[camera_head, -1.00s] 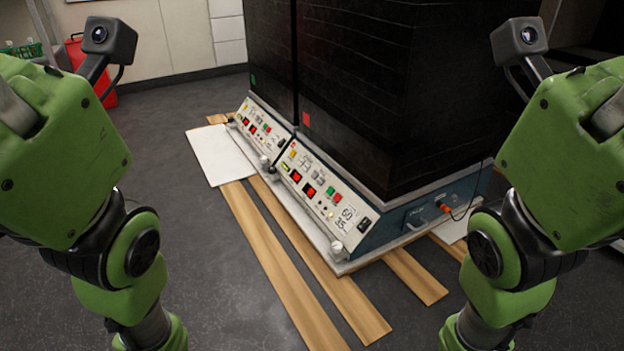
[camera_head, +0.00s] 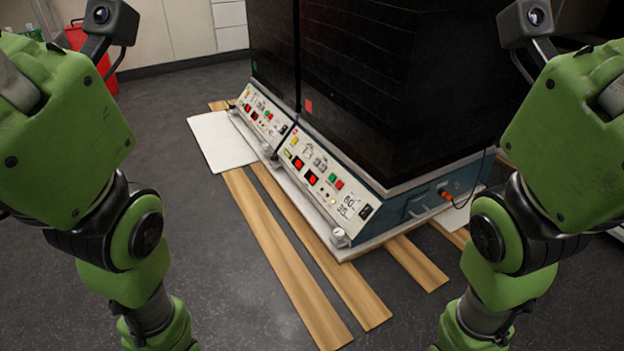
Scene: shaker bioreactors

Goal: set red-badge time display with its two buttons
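Two black shaker bioreactors stand side by side on a low base. The nearer one carries a red badge (camera_head: 308,106), and its slanted control panel (camera_head: 322,179) has red displays (camera_head: 311,177), a green button (camera_head: 332,178), a red button (camera_head: 339,185) and other small buttons. The digits on the red displays are too small to read. The farther one has a green badge (camera_head: 254,84) and a similar panel (camera_head: 262,117). My arms frame the view on the left and right, apart from the panels. Both grippers are out of the picture.
Wooden planks (camera_head: 290,262) lie on the dark floor under and in front of the base. A white board (camera_head: 220,141) lies at the left. A red bin (camera_head: 78,38) stands at the back left. An orange connector with a cable (camera_head: 447,196) sticks out at the right side.

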